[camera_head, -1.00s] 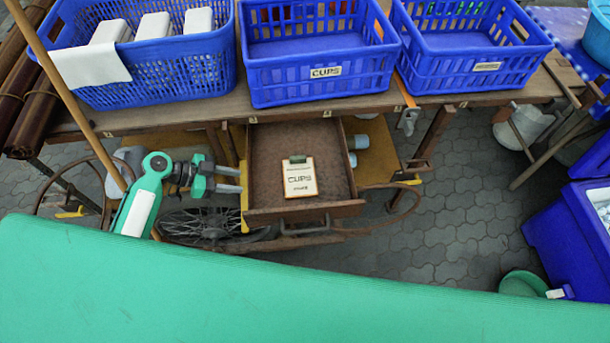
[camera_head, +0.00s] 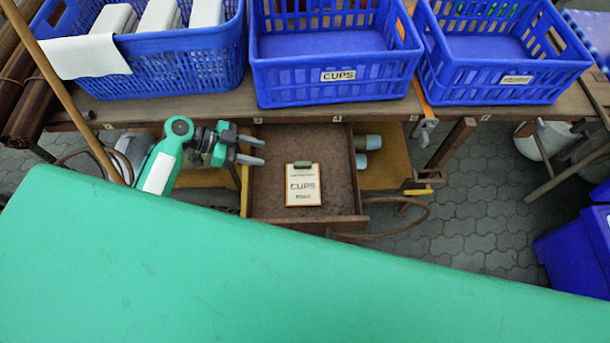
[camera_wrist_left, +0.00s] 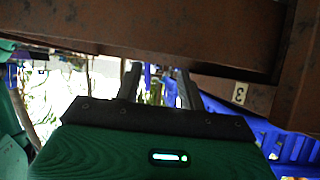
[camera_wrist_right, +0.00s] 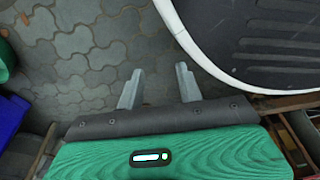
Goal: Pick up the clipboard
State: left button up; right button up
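The clipboard (camera_head: 303,190) lies flat in the open brown drawer (camera_head: 265,207), with a green clip at its top and a paper marked CUPS. My left gripper (camera_head: 262,151) is at the drawer's left side, left of and above the clipboard in the head view. Its two fingers are apart with nothing between them. In the left wrist view its fingers (camera_wrist_left: 160,88) show below a brown wooden surface; the clipboard is not visible there. My right gripper (camera_wrist_right: 160,88) shows only in its wrist view, fingers apart and empty above paving.
A blue basket with white boxes (camera_head: 185,65), a blue crate labelled CUPS (camera_head: 300,78) and another blue crate (camera_head: 460,90) stand on the wooden table (camera_head: 200,108) behind the drawer. Pale cylinders (camera_head: 373,142) lie right of the drawer. Paving (camera_head: 470,215) is open at the right.

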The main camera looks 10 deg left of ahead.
aim_at(302, 163)
pick_arm(q)
jog(key=shift+x, duration=1)
jog(key=x, duration=0.4)
jog(key=shift+d+p, duration=0.15)
jog(key=shift+p, duration=0.2)
jog(key=shift+d+f, duration=0.1)
jog(key=shift+d, duration=0.1)
jog(key=shift+w+d+f+p, duration=0.2)
jog(key=shift+d+p, duration=0.1)
jog(key=shift+d, duration=0.25)
jog(key=shift+p+x, duration=0.4)
jog(key=shift+x, duration=1.65)
pick_arm(e)
jog(key=shift+s+d+f, duration=0.15)
jog(key=shift+s+f, duration=0.1)
jog(key=shift+s, duration=0.6)
jog(key=shift+s+d+f, duration=0.2)
jog(key=shift+s+f, duration=0.05)
jog(key=shift+s, duration=0.65)
jog(key=shift+s+d+f, duration=0.15)
jog(key=shift+s+f, duration=0.1)
jog(key=shift+s, duration=0.6)
pick_arm(q)
jog(key=shift+f, duration=0.15)
jog(key=shift+c, duration=0.2)
jog(key=shift+s, duration=0.1)
grip_shut()
